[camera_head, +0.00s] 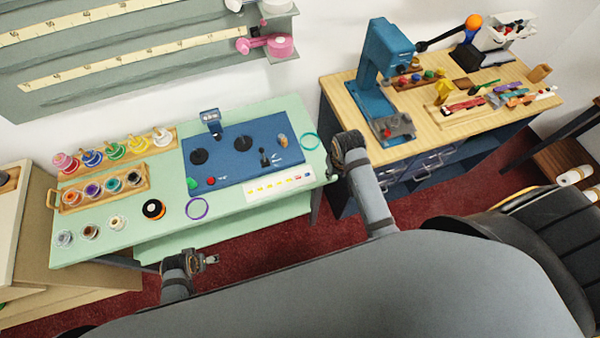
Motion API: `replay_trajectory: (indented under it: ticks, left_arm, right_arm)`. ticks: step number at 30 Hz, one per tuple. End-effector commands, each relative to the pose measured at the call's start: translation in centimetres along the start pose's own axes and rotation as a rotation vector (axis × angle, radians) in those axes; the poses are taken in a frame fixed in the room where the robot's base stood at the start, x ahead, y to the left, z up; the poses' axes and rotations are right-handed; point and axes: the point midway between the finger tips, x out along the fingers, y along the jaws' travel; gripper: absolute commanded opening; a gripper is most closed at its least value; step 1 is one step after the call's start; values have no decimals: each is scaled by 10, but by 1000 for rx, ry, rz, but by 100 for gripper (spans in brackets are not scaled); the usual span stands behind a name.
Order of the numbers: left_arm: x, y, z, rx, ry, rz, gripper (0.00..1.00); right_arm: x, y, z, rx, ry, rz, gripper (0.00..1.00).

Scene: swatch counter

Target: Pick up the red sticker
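I cannot make out a red sticker for certain. A white strip (280,184) with a row of small yellow marks lies at the front right of the pale green counter (135,222). A small red round spot (211,181) shows on the front left of the blue panel (225,170). My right gripper (333,176) is small and dark at the counter's right edge, near the strip's right end. My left gripper (211,260) is in front of the counter, over the red floor. Whether either is open or shut is too small to tell.
Color pots stand in wooden racks (148,180) at the counter's left. A black-and-orange roll (153,209), a purple ring (205,208) and a teal ring (318,143) lie on the counter. A wooden bench (350,98) with a blue press (382,60) stands at right.

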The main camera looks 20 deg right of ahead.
Motion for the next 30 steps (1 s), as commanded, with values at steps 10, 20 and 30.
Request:
replay_trajectory:
  ticks: [10,20,30]
  left_arm:
    - [124,9,180,-19,-103,10,87]
    - [132,12,230,-23,-120,13,87]
    - [157,15,236,-23,-121,12,87]
  right_arm:
    - [45,-65,-76,-26,-135,-56,31]
    - [49,-83,-89,-50,-170,-64,31]
    - [100,-86,-80,-49,-168,-65,31]
